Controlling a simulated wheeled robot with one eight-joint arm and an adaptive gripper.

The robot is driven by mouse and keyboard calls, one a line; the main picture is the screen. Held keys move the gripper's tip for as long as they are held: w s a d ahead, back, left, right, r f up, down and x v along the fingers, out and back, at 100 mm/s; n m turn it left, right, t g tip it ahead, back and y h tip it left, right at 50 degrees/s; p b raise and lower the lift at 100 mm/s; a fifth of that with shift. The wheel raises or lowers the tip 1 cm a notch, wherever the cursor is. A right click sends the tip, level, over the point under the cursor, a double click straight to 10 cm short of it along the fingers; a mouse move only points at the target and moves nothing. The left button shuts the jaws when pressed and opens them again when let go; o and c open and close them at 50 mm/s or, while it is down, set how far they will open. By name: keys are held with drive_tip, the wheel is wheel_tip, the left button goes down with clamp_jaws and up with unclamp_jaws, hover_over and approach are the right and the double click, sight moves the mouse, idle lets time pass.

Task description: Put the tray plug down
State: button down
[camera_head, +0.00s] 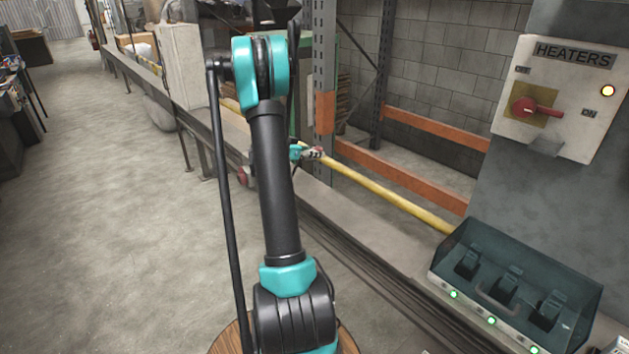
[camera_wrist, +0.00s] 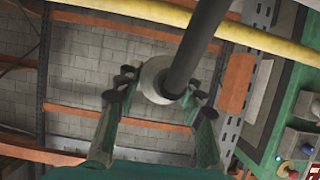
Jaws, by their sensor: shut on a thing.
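In the wrist view my gripper (camera_wrist: 160,97) has its two teal fingers on either side of a pale round piece with a dark rod, taken as the tray plug (camera_wrist: 152,76). The gripper is shut on it. The dark rod runs from the pale piece to the top edge. In the head view my gripper (camera_head: 307,153) is small and partly hidden behind my arm, near the yellow rail. The plug cannot be told clearly there.
A dark teal tray (camera_head: 590,291) with several black fittings and green lights stands at lower right. A heater switch box (camera_head: 560,85) hangs above it. A yellow rail (camera_head: 385,190) and orange rack beams (camera_head: 425,130) lie behind. Open floor (camera_head: 110,200) is at left.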

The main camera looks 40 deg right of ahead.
sight(313, 187)
wheel_tip(313, 187, down, 12)
drive_tip(key=shift+f, duration=0.25)
idle(0.3)
drive_tip(key=shift+f, duration=0.35)
drive_tip(key=shift+f, duration=0.25)
drive_tip(key=c, duration=1)
unclamp_jaws()
drive_tip(key=shift+o, duration=0.2)
drive_tip(key=shift+r, duration=0.1)
